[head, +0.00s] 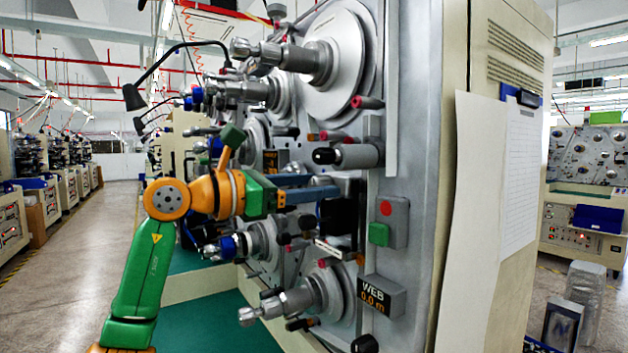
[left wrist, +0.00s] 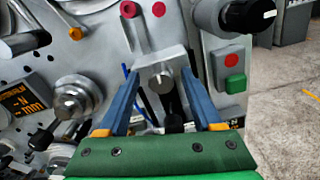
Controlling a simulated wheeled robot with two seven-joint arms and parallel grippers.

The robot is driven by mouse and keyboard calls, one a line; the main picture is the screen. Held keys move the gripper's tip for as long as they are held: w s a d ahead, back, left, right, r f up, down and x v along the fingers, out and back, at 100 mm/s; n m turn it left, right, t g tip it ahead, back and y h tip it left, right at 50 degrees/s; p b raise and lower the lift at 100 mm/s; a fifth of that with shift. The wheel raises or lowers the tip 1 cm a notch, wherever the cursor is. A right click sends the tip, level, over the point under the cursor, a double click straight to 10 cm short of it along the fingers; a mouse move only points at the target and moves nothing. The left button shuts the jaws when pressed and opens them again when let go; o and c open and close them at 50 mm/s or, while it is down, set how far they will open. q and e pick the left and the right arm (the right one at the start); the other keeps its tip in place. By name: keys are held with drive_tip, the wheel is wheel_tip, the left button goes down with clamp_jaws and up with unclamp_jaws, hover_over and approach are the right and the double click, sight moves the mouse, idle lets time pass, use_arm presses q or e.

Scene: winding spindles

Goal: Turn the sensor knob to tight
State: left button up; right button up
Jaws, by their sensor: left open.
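A small grey knob (left wrist: 162,82) sits on a pale metal bracket (left wrist: 160,60) on the machine face; I take it for the sensor knob. No readable tight mark shows beside it. My left gripper (head: 338,186) reaches in from the left toward the machine in the head view, and its fingers hide most of what lies behind. In the left wrist view the two blue fingers (left wrist: 160,74) are spread apart, one on each side of the knob. Nothing is clamped between them. Whether the fingertips touch the bracket, I cannot tell. My right gripper is not in view.
A black-ended cylinder (head: 358,155) juts out just above the left gripper. A box with a red and a green button (head: 393,222) is right of it. The WEB display (head: 383,296) sits below. Metal spindles (head: 285,58) stick out above. The floor at left (head: 75,240) is clear.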

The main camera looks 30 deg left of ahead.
use_arm(q)
drive_tip(key=shift+d, duration=0.25)
drive_tip(key=shift+a, duration=0.1)
drive_tip(key=c, duration=0.3)
clamp_jaws()
